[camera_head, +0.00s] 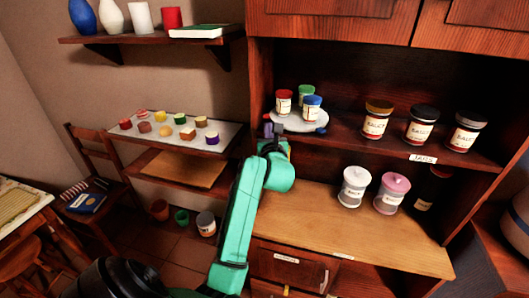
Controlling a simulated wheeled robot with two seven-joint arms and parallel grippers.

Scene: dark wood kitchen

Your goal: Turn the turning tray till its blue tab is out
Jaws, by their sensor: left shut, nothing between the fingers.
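The turning tray (292,125) is a pale round plate on the upper shelf of the dark wood cabinet, at its left end. A small blue tab (321,130) shows at the tray's front right edge. My left gripper (272,129) is shut and empty at the tray's left front edge. Whether it touches the rim I cannot tell. My right gripper is not in view.
Several large labelled jars (376,119) stand on the same shelf to the right. Two lidded jars (354,187) stand on the counter (330,225) below. A side rack (150,145) with small coloured items is at left.

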